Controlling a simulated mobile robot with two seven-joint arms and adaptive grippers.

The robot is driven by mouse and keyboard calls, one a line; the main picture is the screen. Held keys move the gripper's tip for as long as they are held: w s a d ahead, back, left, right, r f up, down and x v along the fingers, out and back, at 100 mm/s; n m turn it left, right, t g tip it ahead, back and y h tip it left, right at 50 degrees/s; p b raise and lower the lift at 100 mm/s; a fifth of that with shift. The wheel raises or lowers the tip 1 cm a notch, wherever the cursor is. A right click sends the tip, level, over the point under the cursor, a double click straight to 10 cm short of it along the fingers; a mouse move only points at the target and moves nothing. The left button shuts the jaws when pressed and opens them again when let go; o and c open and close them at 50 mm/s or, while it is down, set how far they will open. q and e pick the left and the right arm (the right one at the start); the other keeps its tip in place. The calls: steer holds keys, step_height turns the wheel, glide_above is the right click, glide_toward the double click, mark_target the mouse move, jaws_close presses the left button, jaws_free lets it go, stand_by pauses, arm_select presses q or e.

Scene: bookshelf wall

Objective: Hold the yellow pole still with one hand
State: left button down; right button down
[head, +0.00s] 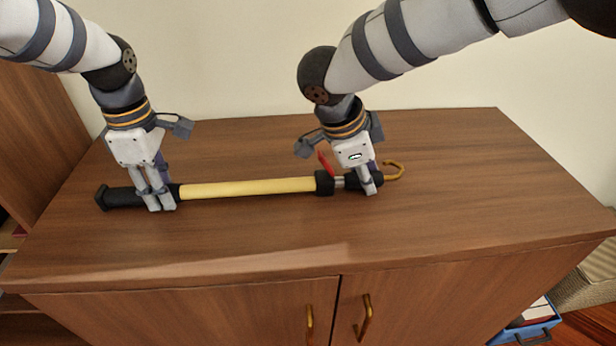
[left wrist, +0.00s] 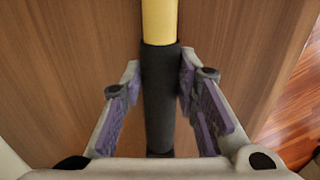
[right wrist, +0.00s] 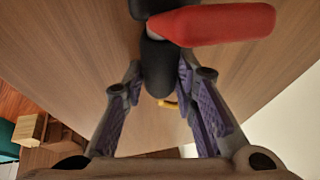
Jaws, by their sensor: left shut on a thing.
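The yellow pole (head: 250,188) lies lengthwise across the wooden cabinet top, with a black grip (head: 121,197) at its left end and a black collar, red lever (head: 326,162) and brass hook (head: 395,170) at its right end. My left gripper (head: 161,205) is shut on the black grip, just left of the yellow part; the grip (left wrist: 160,95) runs between its fingers in the left wrist view. My right gripper (head: 369,190) has its fingers on both sides of the black end piece (right wrist: 159,70), beside the lever. Whether they press on it is unclear.
The cabinet top (head: 230,245) is bare in front of the pole and to its right. A pale wall stands behind. Two brass handles (head: 365,318) are on the doors below. A blue crate (head: 530,328) stands on the floor at lower right.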

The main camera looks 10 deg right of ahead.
steer(key=shift+d, duration=0.1)
steer(key=shift+d, duration=9.35)
steer(key=c, duration=1.1)
jaws_free()
steer(key=shift+a, duration=0.1)
steer(key=v, duration=1.2)
